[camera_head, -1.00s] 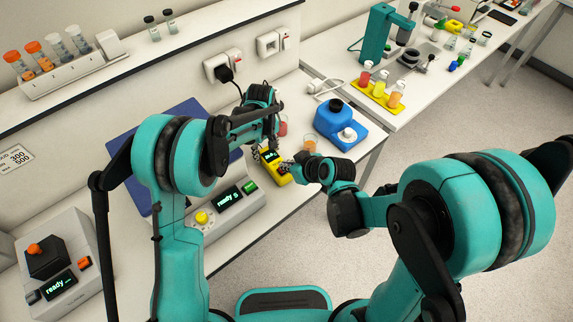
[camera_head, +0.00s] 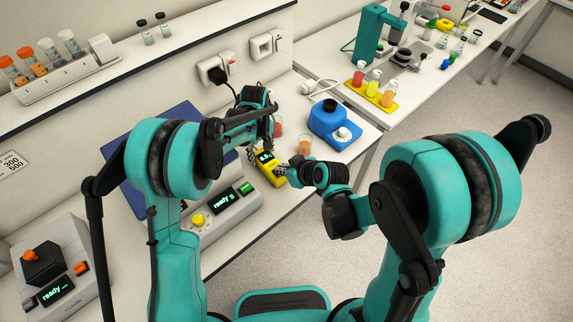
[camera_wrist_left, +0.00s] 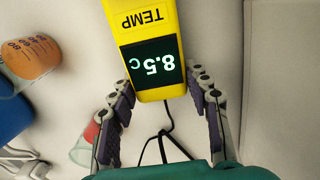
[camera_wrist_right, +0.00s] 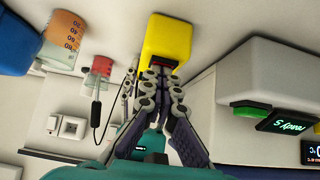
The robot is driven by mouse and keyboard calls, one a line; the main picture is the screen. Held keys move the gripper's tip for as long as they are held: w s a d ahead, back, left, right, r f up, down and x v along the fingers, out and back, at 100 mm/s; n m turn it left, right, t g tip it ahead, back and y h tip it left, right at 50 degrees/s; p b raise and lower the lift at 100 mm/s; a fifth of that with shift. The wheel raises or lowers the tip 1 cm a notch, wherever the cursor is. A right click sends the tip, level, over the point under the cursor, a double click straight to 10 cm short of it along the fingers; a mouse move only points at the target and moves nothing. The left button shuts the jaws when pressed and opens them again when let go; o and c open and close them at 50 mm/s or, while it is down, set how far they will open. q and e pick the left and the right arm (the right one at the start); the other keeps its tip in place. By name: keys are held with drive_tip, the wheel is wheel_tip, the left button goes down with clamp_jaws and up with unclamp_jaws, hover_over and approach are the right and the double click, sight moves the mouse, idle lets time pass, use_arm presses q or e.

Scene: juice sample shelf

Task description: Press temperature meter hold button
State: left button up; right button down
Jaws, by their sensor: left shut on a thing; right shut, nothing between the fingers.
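The yellow temperature meter (camera_head: 268,170) is at the middle of the bench; in the left wrist view its TEMP label and display reading 8.5 C (camera_wrist_left: 156,62) show upside down. A small red patch (camera_wrist_right: 179,65) shows on the meter beside the fingertips. Contact cannot be told, and no hold button is clearly visible.
A beaker of red liquid (camera_wrist_right: 99,68) holds a black probe, with an orange beaker (camera_wrist_right: 64,28) beside it. A blue device (camera_head: 330,118) stands behind to the right. A grey "ready" device (camera_head: 225,208) stands to the left of the meter.

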use_arm(q)
drive_tip(key=shift+f, duration=0.15)
use_arm(e)
drive_tip(key=r, duration=0.4)
drive_tip(key=shift+s+d+r, duration=0.1)
drive_tip(key=shift+s+d, duration=0.05)
drive_tip(key=shift+s, duration=0.15)
drive_tip(key=v, duration=0.9)
drive_tip(key=shift+s+d+r, duration=0.1)
drive_tip(key=shift+r, duration=0.05)
use_arm(q)
drive_tip(key=o, duration=1.5)
drive_tip(key=shift+w+d, duration=0.1)
drive_tip(key=shift+o, duration=0.3)
drive_tip(key=shift+w+f, duration=0.1)
drive_tip(key=shift+r, duration=0.2)
